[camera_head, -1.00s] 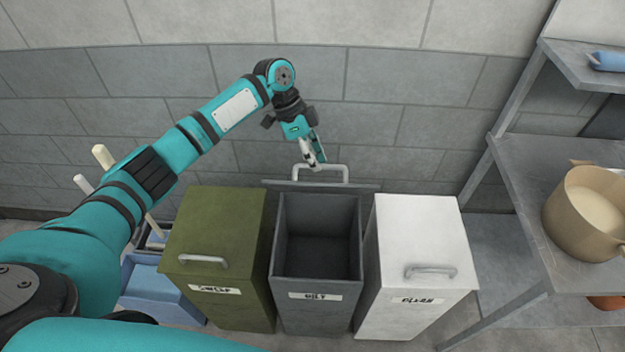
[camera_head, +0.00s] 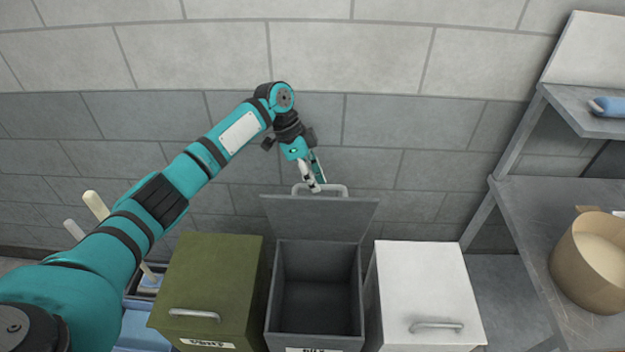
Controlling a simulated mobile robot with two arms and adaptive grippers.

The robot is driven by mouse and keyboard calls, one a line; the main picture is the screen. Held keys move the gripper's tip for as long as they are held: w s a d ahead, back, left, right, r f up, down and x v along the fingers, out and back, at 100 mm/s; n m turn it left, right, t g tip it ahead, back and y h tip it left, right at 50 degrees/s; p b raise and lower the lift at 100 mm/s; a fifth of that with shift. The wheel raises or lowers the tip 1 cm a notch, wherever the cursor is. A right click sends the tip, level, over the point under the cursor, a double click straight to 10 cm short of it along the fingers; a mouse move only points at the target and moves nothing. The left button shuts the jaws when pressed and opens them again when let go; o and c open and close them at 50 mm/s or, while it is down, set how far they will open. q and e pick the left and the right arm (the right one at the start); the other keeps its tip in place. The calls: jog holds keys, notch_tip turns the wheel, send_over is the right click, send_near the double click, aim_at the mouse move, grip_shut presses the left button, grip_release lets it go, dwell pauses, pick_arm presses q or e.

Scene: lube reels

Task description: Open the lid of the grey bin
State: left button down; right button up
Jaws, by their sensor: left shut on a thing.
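The grey bin (camera_head: 273,300) stands between a green bin and a white bin, and its dark inside shows. Its lid (camera_head: 320,219) is raised at the back, tilted up toward the wall. The lid's handle (camera_head: 336,188) is a light metal bar at the lid's upper edge. My left gripper (camera_head: 314,187) is at the left part of this handle, shut on it, with its fingers pointing down. My right gripper is not in view.
The green bin (camera_head: 212,275) and the white bin (camera_head: 425,285) have shut lids with handles. A blue bin (camera_head: 140,328) is at the lower left. At the right, a metal shelf (camera_head: 530,215) holds a tan pot (camera_head: 590,265). A grey block wall (camera_head: 400,125) rises behind the bins.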

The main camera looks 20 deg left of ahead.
pick_arm(q)
jog(key=c, duration=1.7)
grip_release()
jog(key=shift+s+a+f, duration=0.1)
jog(key=shift+s+f, duration=0.1)
jog(key=shift+f, duration=0.5)
jog(key=shift+o, duration=1)
jog(key=shift+w+f, duration=0.1)
jog(key=shift+w, duration=0.1)
jog(key=shift+o, duration=0.8)
jog(key=shift+w, duration=0.3)
jog(key=v, duration=1.2)
jog(key=shift+w, duration=0.3)
jog(key=shift+s, duration=0.1)
